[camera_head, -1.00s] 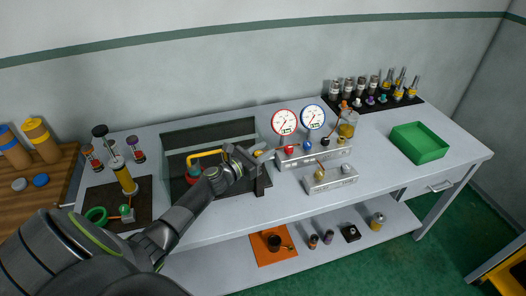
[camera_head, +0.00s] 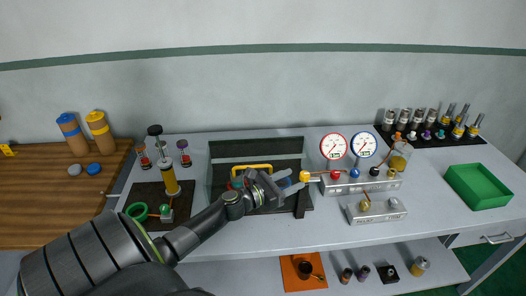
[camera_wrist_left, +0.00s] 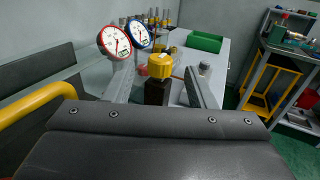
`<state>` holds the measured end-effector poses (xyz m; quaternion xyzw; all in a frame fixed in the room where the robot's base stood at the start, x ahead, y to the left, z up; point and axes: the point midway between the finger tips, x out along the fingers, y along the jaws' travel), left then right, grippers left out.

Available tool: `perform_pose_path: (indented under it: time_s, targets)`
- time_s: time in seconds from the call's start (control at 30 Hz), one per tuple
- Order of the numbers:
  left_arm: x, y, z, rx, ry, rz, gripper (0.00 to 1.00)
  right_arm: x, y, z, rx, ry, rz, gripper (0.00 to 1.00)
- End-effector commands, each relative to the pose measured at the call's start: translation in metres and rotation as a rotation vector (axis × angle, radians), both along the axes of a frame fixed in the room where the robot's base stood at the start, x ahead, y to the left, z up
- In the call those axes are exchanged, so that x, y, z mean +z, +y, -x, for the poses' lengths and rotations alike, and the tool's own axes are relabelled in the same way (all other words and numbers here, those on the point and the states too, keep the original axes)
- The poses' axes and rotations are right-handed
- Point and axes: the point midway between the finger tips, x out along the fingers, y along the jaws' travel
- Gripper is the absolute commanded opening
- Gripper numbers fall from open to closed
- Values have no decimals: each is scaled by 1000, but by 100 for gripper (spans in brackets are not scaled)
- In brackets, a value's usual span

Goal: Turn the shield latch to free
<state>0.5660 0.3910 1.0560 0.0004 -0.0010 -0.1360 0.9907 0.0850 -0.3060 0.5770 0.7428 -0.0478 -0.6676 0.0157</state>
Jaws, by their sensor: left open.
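The shield latch is a yellow knob (camera_head: 305,177) with a thin orange lever pointing right, on top of a dark post (camera_head: 303,203) at the right end of the clear shield box (camera_head: 225,150). The yellow shield handle (camera_head: 251,168) shows in front of the box. My left gripper (camera_head: 294,184) is open beside the knob. In the left wrist view, the yellow knob (camera_wrist_left: 160,66) stands ahead between the two spread fingers. I cannot tell whether a finger touches it. My right gripper is not in view.
Red and blue gauges (camera_head: 334,146) stand on a metal manifold (camera_head: 360,184) right of the latch. A smaller metal block (camera_head: 377,210) sits in front. A green tray (camera_head: 478,186) is at the right. Black pump stands are at the left.

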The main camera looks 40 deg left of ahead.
Motion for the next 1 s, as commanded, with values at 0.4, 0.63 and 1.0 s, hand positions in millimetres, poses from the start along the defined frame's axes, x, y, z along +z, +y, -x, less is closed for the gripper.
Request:
perform_pose_path:
  time_s: [0.4,0.63,1.0]
  targets:
    - [-6,18,64,-2,2,-3,50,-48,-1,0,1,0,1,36]
    - [4,22,82,-5,9,3,50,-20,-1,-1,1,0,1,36]
    - [1,26,94,-1,0,0,50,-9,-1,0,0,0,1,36]
